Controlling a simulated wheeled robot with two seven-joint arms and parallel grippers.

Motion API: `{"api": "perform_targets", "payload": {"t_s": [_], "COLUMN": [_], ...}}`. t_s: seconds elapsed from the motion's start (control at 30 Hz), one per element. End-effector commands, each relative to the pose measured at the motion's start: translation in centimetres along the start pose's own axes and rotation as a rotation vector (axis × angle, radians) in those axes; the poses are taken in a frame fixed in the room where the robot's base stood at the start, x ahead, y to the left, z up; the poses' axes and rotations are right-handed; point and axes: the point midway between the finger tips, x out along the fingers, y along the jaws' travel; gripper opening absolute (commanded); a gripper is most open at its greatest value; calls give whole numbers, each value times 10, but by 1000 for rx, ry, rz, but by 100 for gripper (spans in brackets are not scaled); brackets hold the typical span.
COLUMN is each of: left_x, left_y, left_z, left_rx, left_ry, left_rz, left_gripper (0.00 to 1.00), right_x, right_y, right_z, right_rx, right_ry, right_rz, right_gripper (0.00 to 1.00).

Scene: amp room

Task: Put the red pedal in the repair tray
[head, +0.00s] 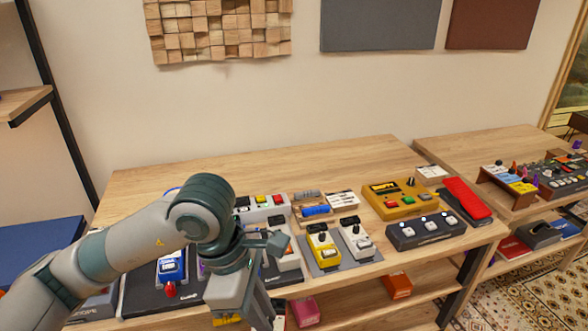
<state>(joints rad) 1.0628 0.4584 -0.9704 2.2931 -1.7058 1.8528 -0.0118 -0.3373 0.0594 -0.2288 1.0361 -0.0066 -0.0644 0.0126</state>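A long red pedal (465,198) with a dark base lies at the right end of the near wooden table. A low grey tray or mat (343,263) holds a yellow pedal (323,246) and a white pedal (356,241) at the front middle; I cannot tell whether it is the repair tray. My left gripper (246,306) points down at the table's front edge, left of the grey tray and well away from the red pedal. Its fingertips are not clear, and it hides some pedals behind it. My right gripper is not in view.
A yellow box (401,198) and a black three-switch pedal (426,232) stand left of the red pedal. Pink (305,311) and orange (397,286) boxes lie on the lower shelf. The table's back strip is clear.

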Motion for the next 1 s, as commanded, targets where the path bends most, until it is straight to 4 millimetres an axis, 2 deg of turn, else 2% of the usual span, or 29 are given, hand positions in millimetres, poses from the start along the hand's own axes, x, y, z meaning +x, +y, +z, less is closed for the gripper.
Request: {"api": "perform_targets", "payload": {"t_s": [1.0], "left_x": [8], "left_y": [17], "left_z": [-128], "left_rx": [1126], "left_ry": [2], "left_rz": [-315], "left_gripper": [0], "right_x": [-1], "right_y": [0], "right_z": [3], "right_rx": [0], "right_ry": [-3], "right_rz": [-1], "right_gripper": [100]}}
